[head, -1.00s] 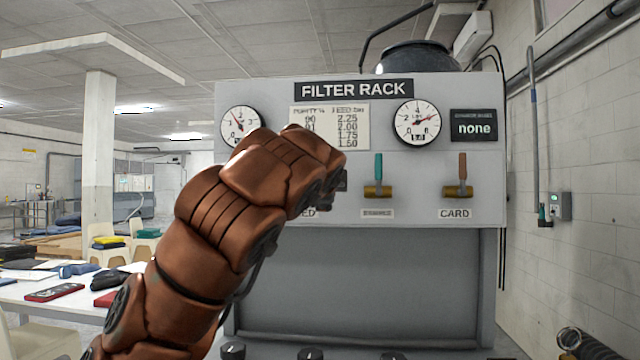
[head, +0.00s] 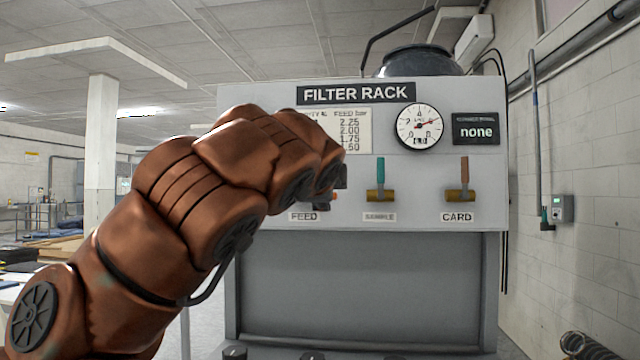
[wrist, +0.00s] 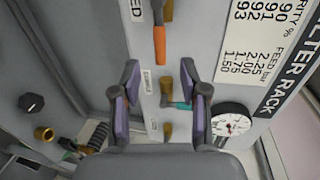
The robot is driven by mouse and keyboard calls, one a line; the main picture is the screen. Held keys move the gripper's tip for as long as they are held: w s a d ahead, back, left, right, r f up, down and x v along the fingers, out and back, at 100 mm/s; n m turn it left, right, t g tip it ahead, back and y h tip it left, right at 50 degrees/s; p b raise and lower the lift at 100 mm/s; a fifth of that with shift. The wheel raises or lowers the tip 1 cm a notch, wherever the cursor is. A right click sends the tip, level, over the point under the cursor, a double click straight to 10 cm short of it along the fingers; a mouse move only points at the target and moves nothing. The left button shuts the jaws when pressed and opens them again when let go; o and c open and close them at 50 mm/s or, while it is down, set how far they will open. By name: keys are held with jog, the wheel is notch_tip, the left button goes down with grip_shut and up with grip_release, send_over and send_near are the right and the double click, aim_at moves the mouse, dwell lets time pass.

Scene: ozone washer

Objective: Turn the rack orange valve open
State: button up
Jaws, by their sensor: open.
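The orange valve handle (wrist: 159,46) shows in the wrist view, hanging from its fitting by the FEED label, just beyond and between my fingertips. In the head view only a small orange bit (head: 333,197) shows above the FEED label (head: 303,217); my arm hides the rest. My gripper (wrist: 159,74) is open, its two purple-grey fingers apart with nothing seen held between them. In the head view the gripper is mostly hidden behind my brown wrist. I cannot tell whether a finger touches the handle.
The grey filter rack (head: 480,100) carries a teal-handled SAMPLE valve (head: 380,180) and a red-brown-handled CARD valve (head: 463,180), both handles upright. A pressure gauge (head: 419,127) sits above them. Knobs (head: 312,355) line the rack's lower front. A ribbed hose (head: 580,345) lies at lower right.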

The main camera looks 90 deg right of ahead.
jog(key=v, duration=0.5)
dwell(1.0)
jog(key=shift+s+a, duration=0.1)
jog(key=shift+a, duration=0.05)
dwell(0.3)
dwell(0.8)
